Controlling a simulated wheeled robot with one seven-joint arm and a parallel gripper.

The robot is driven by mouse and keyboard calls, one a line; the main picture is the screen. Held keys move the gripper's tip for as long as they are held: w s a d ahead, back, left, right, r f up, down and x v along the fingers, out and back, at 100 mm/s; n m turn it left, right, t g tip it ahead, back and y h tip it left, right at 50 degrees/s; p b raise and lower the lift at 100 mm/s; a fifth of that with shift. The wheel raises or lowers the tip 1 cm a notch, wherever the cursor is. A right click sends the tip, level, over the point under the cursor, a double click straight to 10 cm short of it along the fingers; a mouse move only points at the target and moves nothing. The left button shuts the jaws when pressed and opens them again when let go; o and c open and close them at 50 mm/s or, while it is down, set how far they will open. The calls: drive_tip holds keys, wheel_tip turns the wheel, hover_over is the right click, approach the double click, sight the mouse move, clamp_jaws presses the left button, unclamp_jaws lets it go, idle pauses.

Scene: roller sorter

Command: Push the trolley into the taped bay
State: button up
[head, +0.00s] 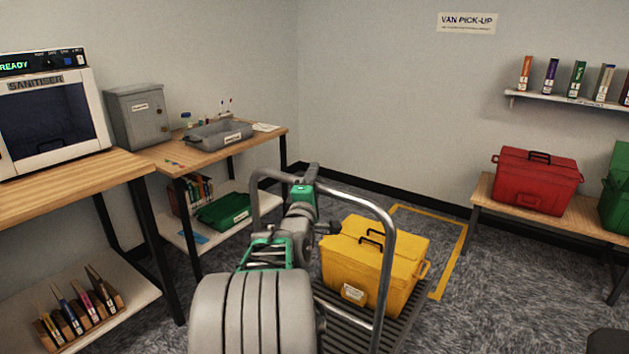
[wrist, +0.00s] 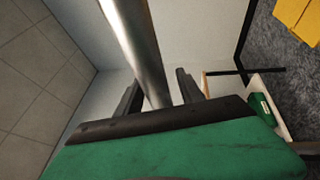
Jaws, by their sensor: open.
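The trolley (head: 382,300) has a grey tubular push handle and a dark slatted deck. A yellow lidded box (head: 365,260) with black handles rides on the deck. The taped bay (head: 455,255) is a yellow tape outline on the carpet beyond and right of the box; its left part is hidden behind the trolley's load. How much of the deck lies over the bay I cannot tell. My gripper (head: 304,172) is at the top of the handle. In the wrist view, the open fingers of my gripper (wrist: 160,88) stand either side of the metal handle bar (wrist: 135,45).
Left are wooden worktables with a sanitiser (head: 50,110), a grey locker box (head: 137,115) and a grey tray (head: 217,134). A bench (head: 482,195) at right holds a red box (head: 537,181) and a green box (head: 617,190).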

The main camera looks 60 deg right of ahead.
drive_tip(key=shift+c, duration=0.4)
clamp_jaws()
idle(0.9)
